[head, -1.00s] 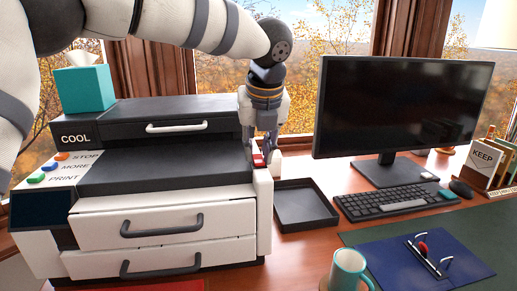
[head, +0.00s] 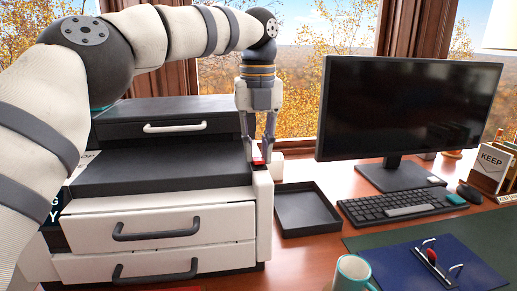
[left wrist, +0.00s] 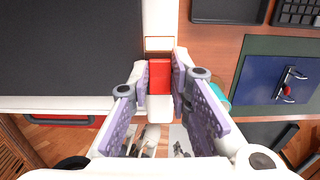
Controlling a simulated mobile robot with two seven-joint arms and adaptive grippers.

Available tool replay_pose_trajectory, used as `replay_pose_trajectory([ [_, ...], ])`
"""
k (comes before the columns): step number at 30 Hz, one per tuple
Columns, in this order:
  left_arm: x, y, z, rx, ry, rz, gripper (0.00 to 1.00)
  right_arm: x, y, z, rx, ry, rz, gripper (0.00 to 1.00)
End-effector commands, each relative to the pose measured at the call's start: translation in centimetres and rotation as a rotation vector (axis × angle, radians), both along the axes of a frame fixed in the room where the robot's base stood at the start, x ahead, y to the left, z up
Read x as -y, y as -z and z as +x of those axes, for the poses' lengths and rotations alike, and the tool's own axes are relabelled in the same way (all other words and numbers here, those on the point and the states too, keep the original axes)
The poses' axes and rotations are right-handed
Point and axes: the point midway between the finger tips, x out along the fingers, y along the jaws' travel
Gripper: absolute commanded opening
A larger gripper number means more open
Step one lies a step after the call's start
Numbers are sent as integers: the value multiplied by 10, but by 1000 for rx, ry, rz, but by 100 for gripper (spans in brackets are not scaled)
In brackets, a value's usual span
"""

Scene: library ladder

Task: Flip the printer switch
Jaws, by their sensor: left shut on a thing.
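The printer (head: 165,185) is a black and white machine at the left of the desk, with a black top and white drawers with dark handles. A small red switch (head: 257,160) sits on its right front corner. In the left wrist view the red switch (left wrist: 159,76) stands between my two fingers. My left gripper (head: 258,157) points down from above and is shut on the red switch. It also shows in the left wrist view (left wrist: 160,88). My arm hides the printer's left side and most of its buttons. My right gripper is out of view.
A black tray (head: 306,209) lies right of the printer. A monitor (head: 405,110), a keyboard (head: 400,207), a mug (head: 352,272) and a blue binder (head: 425,272) stand or lie farther right. A window is behind the desk.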

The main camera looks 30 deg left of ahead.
Motion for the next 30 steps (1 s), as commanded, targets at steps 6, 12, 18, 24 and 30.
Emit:
replay_pose_trajectory([
  [6,0,2,0,-3,0,0,38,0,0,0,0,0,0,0],
  [12,0,1,0,-2,0,1,38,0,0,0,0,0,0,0],
  [18,1,-22,0,3,-2,1,38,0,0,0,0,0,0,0],
  [24,1,-58,1,1,-2,3,38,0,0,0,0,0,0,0],
  [30,1,-71,-1,-2,-1,2,38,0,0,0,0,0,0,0],
])
